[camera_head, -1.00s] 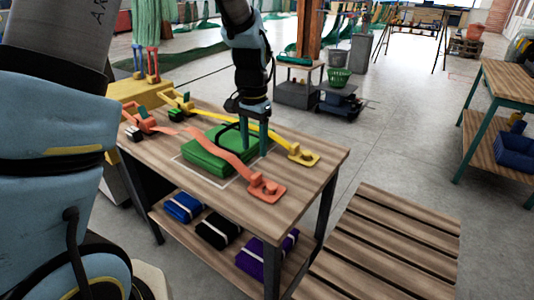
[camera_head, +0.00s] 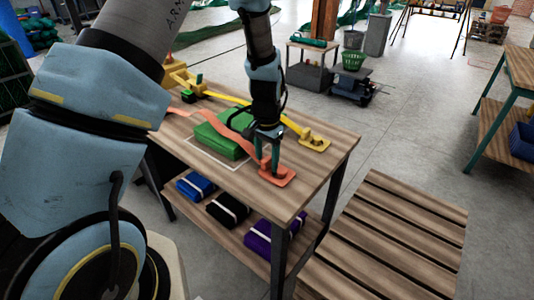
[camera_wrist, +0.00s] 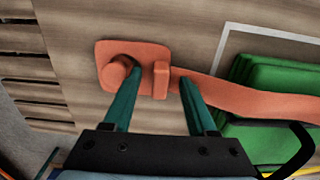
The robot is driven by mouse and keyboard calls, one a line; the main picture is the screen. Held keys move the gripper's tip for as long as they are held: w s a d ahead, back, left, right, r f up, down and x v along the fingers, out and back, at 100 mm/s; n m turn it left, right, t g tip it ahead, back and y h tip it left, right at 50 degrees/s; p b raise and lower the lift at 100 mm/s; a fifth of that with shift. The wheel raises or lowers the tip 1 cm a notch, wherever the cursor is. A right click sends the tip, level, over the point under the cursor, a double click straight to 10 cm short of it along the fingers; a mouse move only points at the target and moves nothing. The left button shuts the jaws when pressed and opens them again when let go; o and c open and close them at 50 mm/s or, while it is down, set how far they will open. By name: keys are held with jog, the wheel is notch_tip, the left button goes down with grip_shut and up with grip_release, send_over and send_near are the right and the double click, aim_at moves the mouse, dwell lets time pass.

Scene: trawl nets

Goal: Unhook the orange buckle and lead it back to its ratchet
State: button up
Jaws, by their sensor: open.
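The orange buckle (camera_wrist: 160,80) is a small upright block at the end of the orange strap (camera_wrist: 250,102). It sits at the orange anchor plate (camera_wrist: 145,50), beside the plate's round post (camera_wrist: 118,70). My gripper (camera_wrist: 157,88) is open, one finger on each side of the buckle in the wrist view; I cannot tell whether they touch it. In the head view my gripper (camera_head: 268,164) is low over the anchor plate (camera_head: 280,178). The strap (camera_head: 238,128) runs left over the green folded net (camera_head: 215,140). The orange ratchet is hidden behind my arm.
A yellow strap with its anchor (camera_head: 315,141) lies behind the orange one on the workbench (camera_head: 312,178). A green ratchet (camera_head: 188,96) shows at the left. Blue, black and purple bundles (camera_head: 270,240) lie on the lower shelf. A slatted pallet (camera_head: 390,240) is at the right.

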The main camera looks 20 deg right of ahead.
aim_at(269, 160)
grip_shut()
dwell(0.4)
jog(key=shift+s+d, duration=0.25)
jog(key=shift+s, duration=0.1)
dwell(0.6)
jog(key=shift+r+p, duration=0.3)
jog(key=shift+p, duration=0.05)
jog(key=shift+r, duration=0.35)
jog(key=shift+r+p, duration=0.1)
jog(key=shift+p, duration=0.2)
jog(key=shift+r+p, duration=1.8)
jog(key=shift+r, duration=0.6)
